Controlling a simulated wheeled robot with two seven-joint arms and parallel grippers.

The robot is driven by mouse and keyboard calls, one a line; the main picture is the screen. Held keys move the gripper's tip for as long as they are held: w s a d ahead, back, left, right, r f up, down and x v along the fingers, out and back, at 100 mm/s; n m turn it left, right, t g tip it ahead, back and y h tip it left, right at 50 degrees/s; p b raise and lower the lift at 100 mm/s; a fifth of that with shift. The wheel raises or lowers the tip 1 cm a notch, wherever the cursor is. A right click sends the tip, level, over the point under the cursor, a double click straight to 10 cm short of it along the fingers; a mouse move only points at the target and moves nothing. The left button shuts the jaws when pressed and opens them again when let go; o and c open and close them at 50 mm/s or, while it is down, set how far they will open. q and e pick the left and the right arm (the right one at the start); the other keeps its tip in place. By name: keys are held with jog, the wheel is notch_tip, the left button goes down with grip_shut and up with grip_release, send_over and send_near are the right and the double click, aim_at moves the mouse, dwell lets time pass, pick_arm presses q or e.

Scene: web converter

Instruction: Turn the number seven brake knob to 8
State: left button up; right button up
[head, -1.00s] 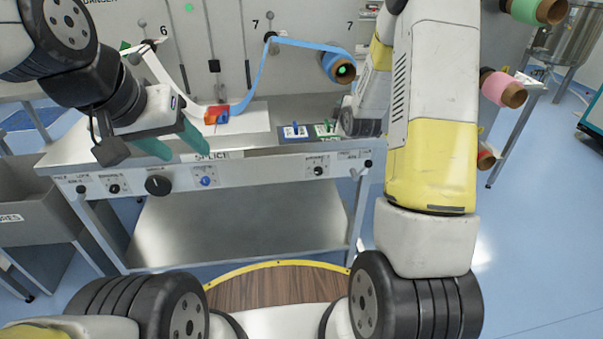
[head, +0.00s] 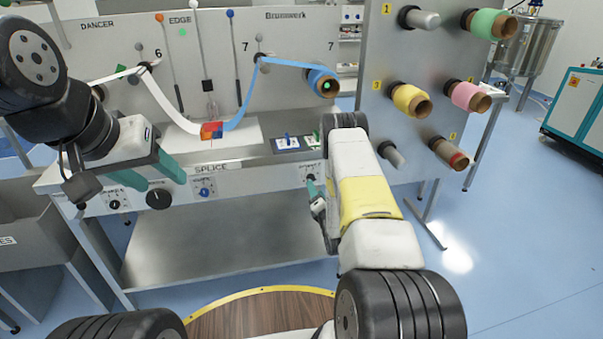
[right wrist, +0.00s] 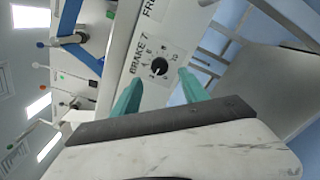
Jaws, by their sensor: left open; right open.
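The brake 7 knob (right wrist: 159,67) is a small black dial on a white numbered plate, labelled "BRAKE 7", in the right wrist view. Its pointer is too small to read surely. My right gripper (right wrist: 160,76) is open, its two teal fingers pointing at the plate on either side of the knob, apparently short of it. My left gripper (head: 152,182) is open and empty in front of the left part of the panel.
The steel bench front (head: 235,180) carries other dials, including a large black knob (head: 159,195) and a blue dial (head: 205,189). A panel with coloured rolls (head: 410,99) stands at the right, close to my right arm.

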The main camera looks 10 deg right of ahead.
aim_at(311, 178)
jog(key=w, duration=0.6)
jog(key=shift+a, duration=0.1)
grip_shut()
